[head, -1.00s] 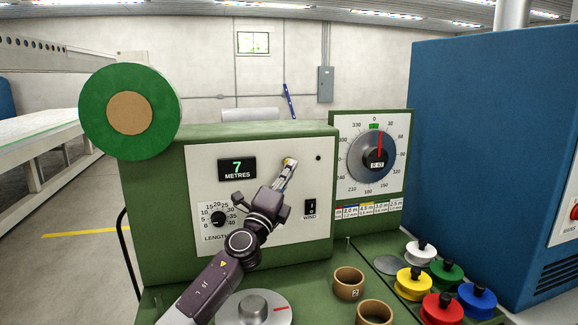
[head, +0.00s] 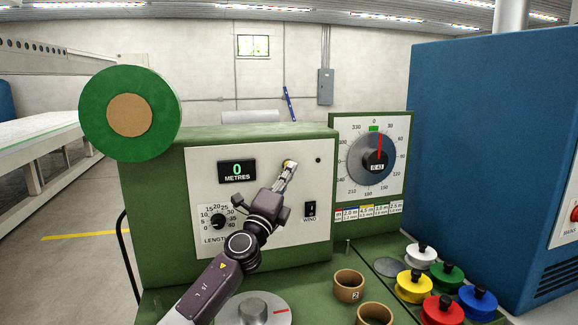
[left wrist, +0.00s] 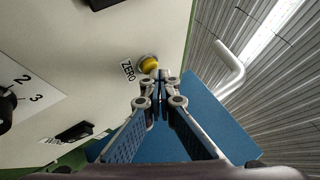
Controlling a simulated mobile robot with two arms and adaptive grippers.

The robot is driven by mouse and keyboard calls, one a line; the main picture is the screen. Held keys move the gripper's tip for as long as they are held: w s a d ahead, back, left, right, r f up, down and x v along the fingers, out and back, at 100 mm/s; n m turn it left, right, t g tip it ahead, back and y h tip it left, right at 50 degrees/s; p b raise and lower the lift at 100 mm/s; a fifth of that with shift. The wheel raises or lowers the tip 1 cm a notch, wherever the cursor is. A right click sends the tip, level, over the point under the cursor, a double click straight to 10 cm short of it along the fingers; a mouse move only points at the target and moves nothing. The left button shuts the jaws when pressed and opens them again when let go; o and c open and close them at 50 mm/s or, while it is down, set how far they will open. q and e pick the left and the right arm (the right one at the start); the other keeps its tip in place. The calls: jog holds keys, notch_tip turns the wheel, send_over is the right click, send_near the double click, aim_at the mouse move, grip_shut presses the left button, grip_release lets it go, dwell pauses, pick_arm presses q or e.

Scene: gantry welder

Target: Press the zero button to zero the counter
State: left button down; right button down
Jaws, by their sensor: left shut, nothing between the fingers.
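The yellow zero button (left wrist: 149,64) sits on the cream panel, with the word ZERO beside it in the left wrist view. In the head view the button (head: 288,162) is mostly hidden behind my left fingertips. My left gripper (head: 286,172) is shut and empty, its tips at the button; it also shows in the left wrist view (left wrist: 160,78). I cannot tell whether the tips touch the button. The counter display (head: 237,170) reads 0 METRES in green. My right gripper is in neither view.
A length knob (head: 218,219) and a wind switch (head: 310,208) are on the same panel. A dial (head: 372,157) stands to the right. Coloured spools (head: 446,273) and brown rings (head: 349,284) lie on the green bench. A blue cabinet (head: 490,150) borders the right.

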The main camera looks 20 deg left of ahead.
pick_arm(q)
jog(key=shift+s+d+p, duration=0.35)
jog(key=shift+s, duration=0.25)
jog(key=s+d+p, duration=0.1)
jog(key=s, duration=0.1)
jog(key=s+d+p, duration=0.1)
jog(key=s+p, duration=0.1)
jog(key=shift+d, duration=0.4)
jog(key=shift+f, duration=0.15)
dwell(0.5)
